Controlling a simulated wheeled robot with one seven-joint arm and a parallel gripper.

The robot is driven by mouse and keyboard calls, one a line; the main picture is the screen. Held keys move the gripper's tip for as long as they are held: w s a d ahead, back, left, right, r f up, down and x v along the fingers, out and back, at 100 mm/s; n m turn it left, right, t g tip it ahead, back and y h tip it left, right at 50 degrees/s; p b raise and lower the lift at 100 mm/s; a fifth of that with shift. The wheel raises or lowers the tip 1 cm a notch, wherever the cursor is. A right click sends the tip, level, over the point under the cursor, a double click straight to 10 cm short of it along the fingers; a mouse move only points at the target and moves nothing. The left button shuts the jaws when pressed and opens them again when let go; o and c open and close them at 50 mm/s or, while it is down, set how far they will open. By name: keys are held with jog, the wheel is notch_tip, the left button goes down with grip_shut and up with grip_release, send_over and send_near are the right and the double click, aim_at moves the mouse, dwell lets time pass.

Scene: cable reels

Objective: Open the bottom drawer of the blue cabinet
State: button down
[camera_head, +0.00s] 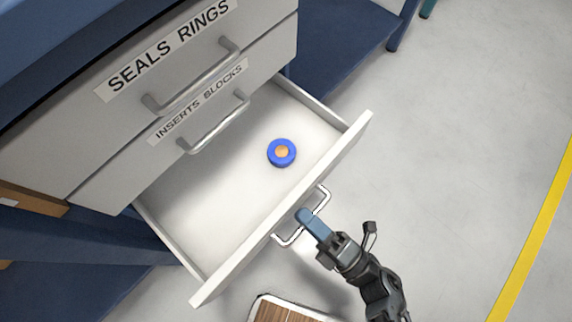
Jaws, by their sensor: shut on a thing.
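The blue cabinet (345,50) has pale grey drawer fronts at the upper left. The bottom drawer (210,185) is pulled well out, and its white inside shows. A blue ring with an orange centre (282,153) lies on the drawer's floor. The drawer's handle (288,240) is on the outer side of its front panel. My gripper (306,216) is shut on this handle, its blue fingers over the middle of the bar. The fingers partly hide the bar.
Two closed drawers above are labelled SEALS RINGS (165,50) and INSERTS BLOCKS (200,100). A brown wooden-topped thing (285,312) lies at the bottom edge, near my arm. Grey floor is clear to the right, with a yellow line (530,245).

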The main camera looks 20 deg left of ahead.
jog(key=shift+r+v, duration=0.25)
jog(key=shift+v, duration=0.95)
jog(key=shift+r+v, duration=0.2)
jog(key=shift+v, duration=1)
jog(key=c, duration=1.2)
grip_release()
jog(key=shift+d, duration=0.1)
jog(key=v, duration=0.7)
jog(key=shift+s+d+f, duration=0.15)
jog(key=shift+d, duration=0.15)
